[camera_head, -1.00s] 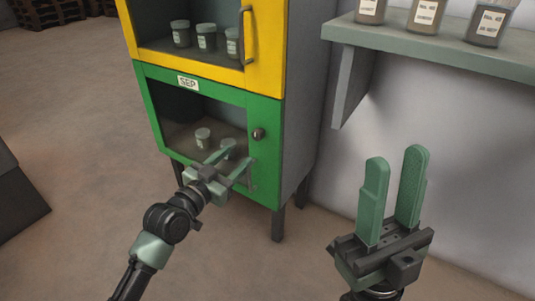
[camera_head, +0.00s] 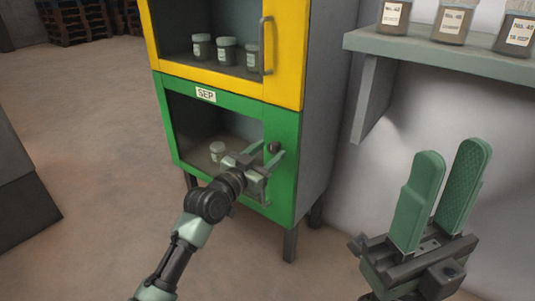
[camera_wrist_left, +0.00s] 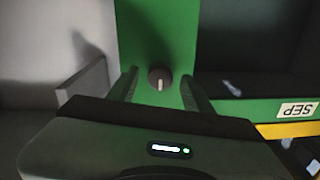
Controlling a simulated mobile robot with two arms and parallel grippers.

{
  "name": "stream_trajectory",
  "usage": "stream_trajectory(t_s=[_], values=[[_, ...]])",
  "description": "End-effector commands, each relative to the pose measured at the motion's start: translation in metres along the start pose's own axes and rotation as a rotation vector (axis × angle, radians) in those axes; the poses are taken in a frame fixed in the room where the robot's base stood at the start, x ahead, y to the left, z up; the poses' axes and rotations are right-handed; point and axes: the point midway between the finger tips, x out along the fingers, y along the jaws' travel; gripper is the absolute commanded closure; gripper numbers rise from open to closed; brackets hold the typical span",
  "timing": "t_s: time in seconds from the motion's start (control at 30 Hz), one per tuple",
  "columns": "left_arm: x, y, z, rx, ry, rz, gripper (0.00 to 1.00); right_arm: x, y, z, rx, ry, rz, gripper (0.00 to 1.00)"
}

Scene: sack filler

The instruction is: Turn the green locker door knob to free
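The green locker door (camera_head: 229,105) has a "SEP" label and a glazed front, and it looks closed. Its dark round knob (camera_head: 273,147) is on the right side of the frame. In the left wrist view the knob (camera_wrist_left: 160,78) carries a pale mark and lies between the two fingers. My left gripper (camera_head: 268,151) is open in front of the door, its fingertips near the knob on either side; contact cannot be told. The door's handle below is mostly hidden by the gripper. My right gripper (camera_head: 450,165) is open and empty at the right, away from the locker.
A yellow locker door (camera_head: 285,50) with a bar handle (camera_head: 266,46) sits directly above the green one. A shelf (camera_head: 440,55) with several labelled jars is on the right wall. The floor left of the locker is clear.

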Motion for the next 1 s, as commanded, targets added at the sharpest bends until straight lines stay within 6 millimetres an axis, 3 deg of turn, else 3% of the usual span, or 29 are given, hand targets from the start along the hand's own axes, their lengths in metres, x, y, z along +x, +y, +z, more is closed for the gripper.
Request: stream_trajectory(t_s=[0.03,0.17,0.57,1.0], values=[[0.000,0.000,0.000,0.000,0.000,0.000,0.65,0.000,0.000,0.000,0.000,0.000,0.000,0.64],[0.000,0.000,0.000,0.000,0.000,0.000,1.00,0.000,0.000,0.000,0.000,-0.001,0.000,0.64],[-0.001,-0.001,-0.002,-0.059,-0.005,-0.001,1.00,0.005,0.001,-0.003,0.002,0.000,0.006,0.64],[0.000,-0.001,-0.003,-0.404,-0.022,0.002,1.00,-0.017,0.002,-0.007,0.019,-0.142,0.058,0.64]])
